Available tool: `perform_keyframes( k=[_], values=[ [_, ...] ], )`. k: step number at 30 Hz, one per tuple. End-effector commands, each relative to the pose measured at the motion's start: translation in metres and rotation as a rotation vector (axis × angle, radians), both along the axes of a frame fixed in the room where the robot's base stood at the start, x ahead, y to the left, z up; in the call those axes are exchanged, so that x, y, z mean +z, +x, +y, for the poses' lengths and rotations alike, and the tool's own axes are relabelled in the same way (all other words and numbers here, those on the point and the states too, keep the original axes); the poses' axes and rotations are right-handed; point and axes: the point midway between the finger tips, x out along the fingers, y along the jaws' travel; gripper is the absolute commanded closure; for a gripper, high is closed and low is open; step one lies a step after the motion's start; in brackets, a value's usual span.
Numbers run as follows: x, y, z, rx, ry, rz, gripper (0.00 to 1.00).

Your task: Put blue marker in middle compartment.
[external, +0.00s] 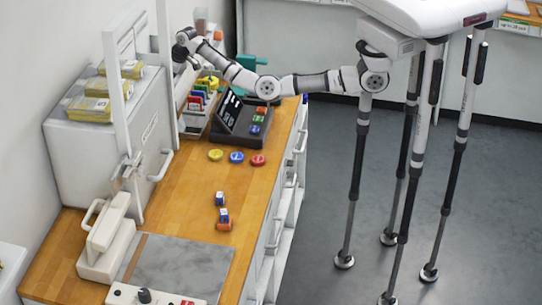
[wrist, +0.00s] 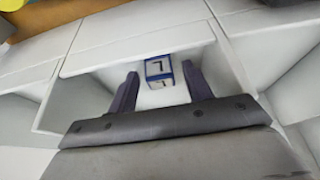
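A small blue and white block with a letter on its white face, which looks like the blue marker (wrist: 158,71), sits inside the middle compartment (wrist: 85,72) of a white divided unit in the wrist view. My gripper (wrist: 160,84) reaches into that compartment with one dark finger on each side of the block. A gap shows between the block and each finger, so the gripper is open around it. In the external view my gripper (external: 184,45) is at the far end of the bench by the wall; its fingers and this block are too small or hidden there.
White walls divide the middle compartment from those on either side. On the wooden bench (external: 185,185) are yellow (external: 215,155), blue (external: 236,157) and red (external: 258,159) discs, a blue-white block (external: 220,198) and an orange one (external: 224,224). A black tray (external: 228,138) stands near the arm.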

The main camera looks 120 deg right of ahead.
Motion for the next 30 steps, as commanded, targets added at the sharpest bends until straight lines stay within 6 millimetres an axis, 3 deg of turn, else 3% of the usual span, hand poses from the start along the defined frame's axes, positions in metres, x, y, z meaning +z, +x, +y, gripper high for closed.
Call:
perform_keyframes(
  k=[11,24,30],
  values=[
    [0.007,-0.001,0.001,0.000,-0.002,-0.002,0.50],
    [0.086,-0.025,0.024,-0.001,-0.004,-0.003,0.50],
    [0.109,-0.031,0.031,0.000,-0.001,-0.001,0.50]
  ],
)
